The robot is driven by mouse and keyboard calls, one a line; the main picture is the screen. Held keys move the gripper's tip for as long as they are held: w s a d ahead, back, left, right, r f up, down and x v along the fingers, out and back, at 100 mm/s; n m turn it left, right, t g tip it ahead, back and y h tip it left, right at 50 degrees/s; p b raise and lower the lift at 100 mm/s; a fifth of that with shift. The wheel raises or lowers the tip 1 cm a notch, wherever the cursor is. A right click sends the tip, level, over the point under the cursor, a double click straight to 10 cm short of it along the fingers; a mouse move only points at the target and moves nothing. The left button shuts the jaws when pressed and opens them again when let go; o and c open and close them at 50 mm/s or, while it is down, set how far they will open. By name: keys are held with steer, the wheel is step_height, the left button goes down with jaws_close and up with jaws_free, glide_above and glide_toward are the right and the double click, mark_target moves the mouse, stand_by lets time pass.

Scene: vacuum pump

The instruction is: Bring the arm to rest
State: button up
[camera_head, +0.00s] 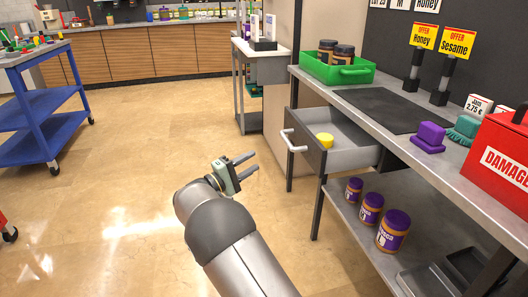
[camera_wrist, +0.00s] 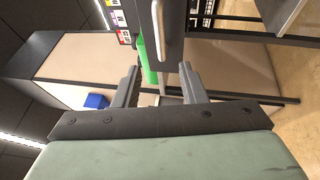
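My gripper (camera_head: 248,166) is at the end of my grey arm, which reaches up from the bottom of the head view. It is over the open floor, left of the workbench and apart from it. Its two fingers are spread with nothing between them. In the wrist view the gripper (camera_wrist: 160,85) also shows open and empty, with a drawer handle (camera_wrist: 168,18) beyond the fingers. In the head view the drawer (camera_head: 345,138) is pulled out and a yellow object (camera_head: 324,140) lies in it. The gripper does not touch the drawer.
The workbench (camera_head: 455,148) at right bears a green crate (camera_head: 322,72) with jars, a purple brush (camera_head: 430,137) and a red box (camera_head: 500,160). Several jars (camera_head: 371,209) stand on the lower shelf. A blue cart (camera_head: 45,110) is at left. Open floor lies left of my arm.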

steer(key=shift+v, duration=1.05)
steer(key=s+d+r+m+g+y+p, duration=0.1)
steer(key=s+d+r+g+y+p, duration=0.1)
steer(key=s+d+r+g+p, duration=0.45)
steer(key=s+d+r+m+g+y+p, duration=0.1)
steer(key=s+d+r+m+p, duration=0.15)
steer(key=d, duration=0.75)
steer(key=s+d+r+m+g+y+p, duration=0.1)
steer(key=s+d+r+g+y+p, duration=0.1)
steer(key=s+d+r+g+p, duration=0.35)
steer(key=s+d+r+m+y+p, duration=0.1)
steer(key=s+r+y+p, duration=0.2)
steer(key=s, duration=0.5)
steer(key=s+d+r+m+y+p, duration=0.1)
steer(key=s+r+m+y+p, duration=0.1)
steer(key=s+p, duration=0.4)
steer(key=s+d+r+m+y+p, duration=0.1)
steer(key=s+y+p, duration=0.4)
steer(key=s, duration=0.5)
step_height(320, 180, up, 3)
steer(key=shift+d+f, duration=0.15)
steer(key=shift+d, duration=0.45)
